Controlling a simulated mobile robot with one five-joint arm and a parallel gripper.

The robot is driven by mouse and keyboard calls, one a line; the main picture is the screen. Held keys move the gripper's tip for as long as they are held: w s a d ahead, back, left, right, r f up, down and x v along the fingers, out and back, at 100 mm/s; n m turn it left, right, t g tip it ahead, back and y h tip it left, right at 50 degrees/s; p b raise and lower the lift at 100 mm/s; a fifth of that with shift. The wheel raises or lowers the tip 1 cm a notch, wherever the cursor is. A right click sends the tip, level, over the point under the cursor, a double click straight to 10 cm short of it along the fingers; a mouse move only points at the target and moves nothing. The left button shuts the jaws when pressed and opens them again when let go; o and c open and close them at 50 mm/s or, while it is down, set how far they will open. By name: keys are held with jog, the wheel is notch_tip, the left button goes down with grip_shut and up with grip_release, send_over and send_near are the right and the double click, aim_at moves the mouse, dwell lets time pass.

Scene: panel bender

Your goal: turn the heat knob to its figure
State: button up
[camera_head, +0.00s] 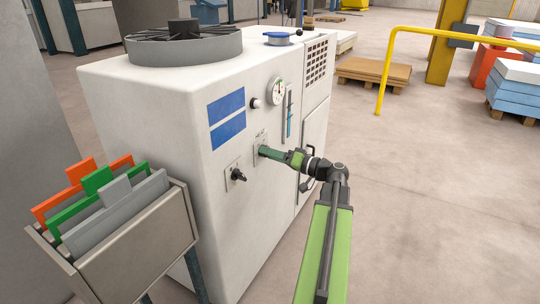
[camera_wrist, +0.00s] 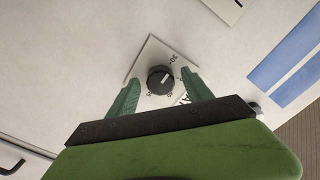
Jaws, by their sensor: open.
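The heat knob (camera_wrist: 160,80) is a round black knob with a light pointer line, on a white square plate with figures around it, in the wrist view. My gripper (camera_wrist: 160,92) is open, with one green finger on each side of the knob, apart from it. In the head view my gripper (camera_head: 263,152) reaches the front of the white machine (camera_head: 160,130) at the plate marked HEAT. There the gripper hides the knob. Some figures on the plate are partly covered, and I cannot read clearly which one the pointer faces.
A black switch (camera_head: 238,175) sits on a plate left of my gripper. Above are blue labels (camera_head: 227,118), a round gauge (camera_head: 277,91) and a blue sight tube (camera_head: 289,115). A rack (camera_head: 135,255) stands front left.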

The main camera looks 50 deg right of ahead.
jog(key=v, duration=1.7)
jog(key=shift+s, duration=0.15)
